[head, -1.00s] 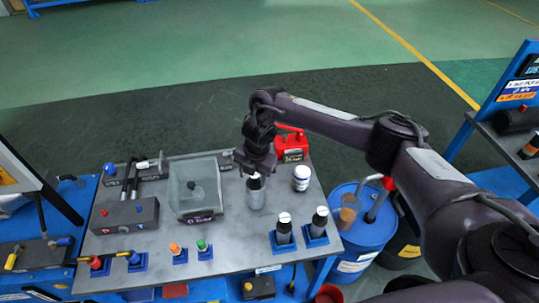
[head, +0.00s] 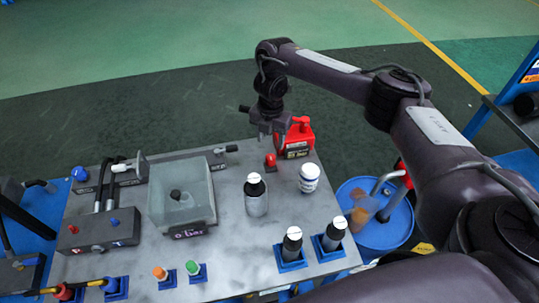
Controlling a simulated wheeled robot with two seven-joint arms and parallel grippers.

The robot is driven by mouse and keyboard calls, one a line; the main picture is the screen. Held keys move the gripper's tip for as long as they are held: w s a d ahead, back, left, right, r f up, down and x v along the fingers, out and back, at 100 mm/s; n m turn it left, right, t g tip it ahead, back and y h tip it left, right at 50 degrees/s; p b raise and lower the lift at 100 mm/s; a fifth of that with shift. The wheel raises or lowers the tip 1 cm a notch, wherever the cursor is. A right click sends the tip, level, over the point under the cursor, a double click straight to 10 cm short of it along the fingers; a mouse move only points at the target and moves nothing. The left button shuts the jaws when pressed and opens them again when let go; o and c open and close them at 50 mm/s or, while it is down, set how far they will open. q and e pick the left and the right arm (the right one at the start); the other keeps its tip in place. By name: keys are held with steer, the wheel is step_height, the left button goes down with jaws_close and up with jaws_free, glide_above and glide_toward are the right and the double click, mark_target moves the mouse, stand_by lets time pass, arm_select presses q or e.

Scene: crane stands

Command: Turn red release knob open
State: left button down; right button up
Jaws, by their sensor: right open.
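A small red knob (head: 270,160) stands on the back part of the grey bench top, just left of a red container (head: 297,138). Another small red knob (head: 73,229) sits on the dark box (head: 97,232) at the left, beside a blue one. The frame does not show for sure which is the release knob. My right gripper (head: 269,141) is open and points down just above the red knob at the back. I see no contact, and the fingertips are small and dark. My left gripper is not in view.
A capped bottle (head: 256,201) and a white jar (head: 309,178) stand in front of the gripper. A clear box (head: 181,205) stands at the left. A blue drum (head: 374,232) is beside the bench.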

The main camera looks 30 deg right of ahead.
mark_target(270, 157)
step_height(270, 157, down, 6)
steer(key=b, duration=0.3)
steer(key=shift+f, duration=0.85)
steer(key=c, duration=1)
steer(key=shift+r, duration=0.1)
